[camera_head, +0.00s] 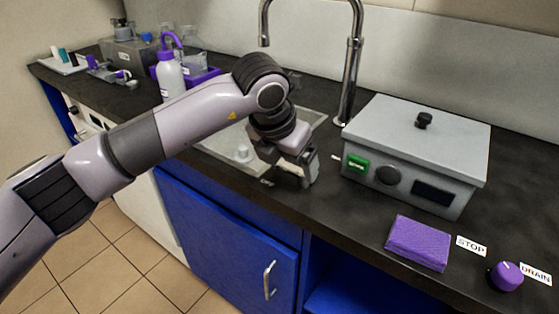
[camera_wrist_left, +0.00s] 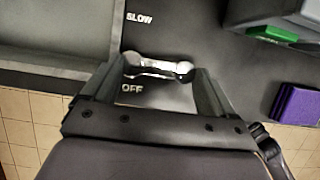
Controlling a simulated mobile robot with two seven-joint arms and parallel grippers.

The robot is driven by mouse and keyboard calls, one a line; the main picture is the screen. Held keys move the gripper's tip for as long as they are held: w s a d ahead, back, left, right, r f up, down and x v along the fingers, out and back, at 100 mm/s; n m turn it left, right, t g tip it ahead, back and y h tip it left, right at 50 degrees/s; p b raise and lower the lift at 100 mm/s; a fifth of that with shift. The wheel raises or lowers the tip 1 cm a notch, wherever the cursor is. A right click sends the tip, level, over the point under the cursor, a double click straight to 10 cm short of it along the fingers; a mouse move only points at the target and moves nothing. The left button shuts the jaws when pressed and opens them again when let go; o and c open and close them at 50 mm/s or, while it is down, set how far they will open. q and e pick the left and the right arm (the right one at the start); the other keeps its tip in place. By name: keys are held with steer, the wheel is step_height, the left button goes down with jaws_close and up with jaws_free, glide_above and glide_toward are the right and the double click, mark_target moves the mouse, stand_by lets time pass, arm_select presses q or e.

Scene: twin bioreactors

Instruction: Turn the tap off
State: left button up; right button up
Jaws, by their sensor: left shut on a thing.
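The chrome tap (camera_head: 351,75) rises behind the sink, its spout curving over to the left. I cannot make out a water stream below the spout. In the left wrist view the shiny metal tap handle (camera_wrist_left: 158,67) lies crosswise between my left fingers (camera_wrist_left: 157,80). The "OFF" label (camera_wrist_left: 132,89) is just below the handle's left part, and the "SLOW" label (camera_wrist_left: 139,18) is above it. My left gripper (camera_head: 306,172) is shut on the handle at the counter by the sink's right side. My right gripper is not in view.
The sink (camera_head: 222,146) lies under my left arm. A grey lidded box (camera_head: 415,140) with a green switch stands close right of the gripper. A purple pad (camera_head: 418,243) and purple knob (camera_head: 506,276) are at the front right. Bottles (camera_head: 170,76) stand at the back left.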

arm_select(q)
steer(key=shift+r, duration=0.1)
steer(key=o, duration=1.3)
steer(key=shift+v, duration=3.55)
